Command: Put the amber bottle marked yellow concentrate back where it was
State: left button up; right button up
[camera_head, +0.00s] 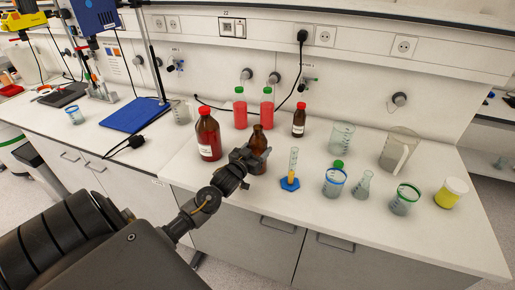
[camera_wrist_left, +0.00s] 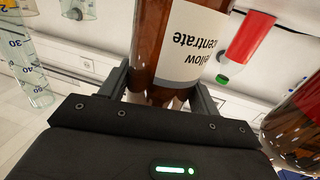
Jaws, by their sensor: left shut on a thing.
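My left gripper (camera_head: 250,158) is shut on a small amber bottle (camera_head: 259,138) in the middle of the bench. In the left wrist view the amber bottle (camera_wrist_left: 190,40) stands between the two fingers (camera_wrist_left: 162,95), and its white label shows "yellow concentrate" upside down. I cannot tell whether its base touches the bench top. A larger amber bottle with a red cap (camera_head: 208,137) stands just left of it. My right gripper is not in view.
Two red bottles with green caps (camera_head: 240,109) stand behind the held bottle. A graduated cylinder on a blue base (camera_head: 292,168) is close on its right. Several beakers, a flask (camera_head: 363,187) and a yellow jar (camera_head: 451,193) fill the right side. Bare bench (camera_head: 180,165) lies front left.

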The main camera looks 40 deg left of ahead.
pick_arm(q)
jog(key=o, duration=1.5)
jog(key=shift+f, duration=0.1)
jog(key=shift+s+d+b, duration=0.3)
jog(key=shift+s+b, duration=0.2)
jog(key=shift+s, duration=1.5)
jog(key=shift+s+d+b, duration=0.25)
jog(key=shift+s+b, duration=0.25)
jog(key=shift+s, duration=1.45)
jog(key=shift+s+d+b, duration=0.3)
jog(key=shift+s+b, duration=0.2)
jog(key=shift+s, duration=1.5)
